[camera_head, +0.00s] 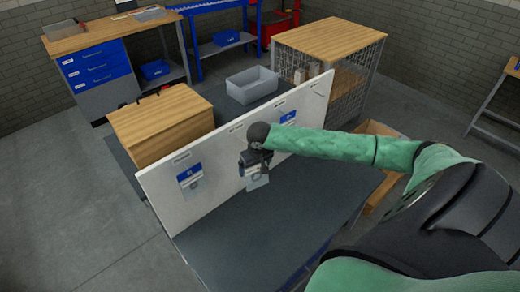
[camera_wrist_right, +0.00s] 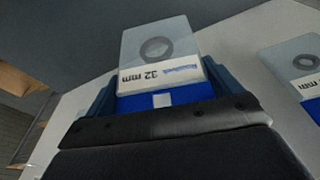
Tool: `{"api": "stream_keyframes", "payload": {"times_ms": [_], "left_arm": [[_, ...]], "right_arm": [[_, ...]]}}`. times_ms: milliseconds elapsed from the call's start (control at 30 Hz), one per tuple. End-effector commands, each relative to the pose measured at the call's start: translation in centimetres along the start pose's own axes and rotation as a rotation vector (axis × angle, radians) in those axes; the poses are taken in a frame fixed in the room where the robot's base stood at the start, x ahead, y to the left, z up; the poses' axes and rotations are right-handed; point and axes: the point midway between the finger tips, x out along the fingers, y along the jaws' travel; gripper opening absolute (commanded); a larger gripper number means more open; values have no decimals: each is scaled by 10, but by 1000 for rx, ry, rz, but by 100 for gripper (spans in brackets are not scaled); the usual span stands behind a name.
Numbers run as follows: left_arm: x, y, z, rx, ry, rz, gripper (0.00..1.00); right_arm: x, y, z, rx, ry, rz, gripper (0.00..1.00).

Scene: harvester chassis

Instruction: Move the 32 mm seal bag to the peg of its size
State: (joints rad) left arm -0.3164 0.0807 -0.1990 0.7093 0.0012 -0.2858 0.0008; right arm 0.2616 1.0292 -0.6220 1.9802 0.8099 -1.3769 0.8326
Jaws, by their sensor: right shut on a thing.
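The 32 mm seal bag (camera_wrist_right: 160,48) is a clear bag with a dark ring, a white label reading "32 mm" and a blue header. My right gripper (camera_wrist_right: 162,95) is shut on its blue header end. In the head view my right gripper (camera_head: 253,160) is in front of the white board (camera_head: 220,150), with the bag (camera_head: 257,181) below it. Whether the bag touches the board or a peg cannot be told. Small labels mark the board's top edge; their sizes are unreadable and the pegs are hard to see. My left gripper is out of view.
A blue-headed bag (camera_head: 189,177) hangs on the board's left part. Another (camera_head: 288,118) shows just above my right arm. A bag (camera_wrist_right: 306,62) is beside the held one in the wrist view. The dark table top (camera_head: 270,225) before the board is clear.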

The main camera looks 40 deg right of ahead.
Motion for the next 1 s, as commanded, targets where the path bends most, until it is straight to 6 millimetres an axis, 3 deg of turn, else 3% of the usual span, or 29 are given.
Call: {"api": "stream_keyframes", "payload": {"times_ms": [100, 300, 800, 1000], "left_arm": [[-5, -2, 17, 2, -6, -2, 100], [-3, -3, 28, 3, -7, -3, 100], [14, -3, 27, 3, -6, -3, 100], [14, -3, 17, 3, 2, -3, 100]], "right_arm": [[-18, 19, -10, 22, -10, 4, 69], [-23, 28, -15, 37, -17, 3, 69], [-16, 22, -34, 37, -16, 2, 69], [-15, 22, -39, 37, -16, 2, 69]]}}
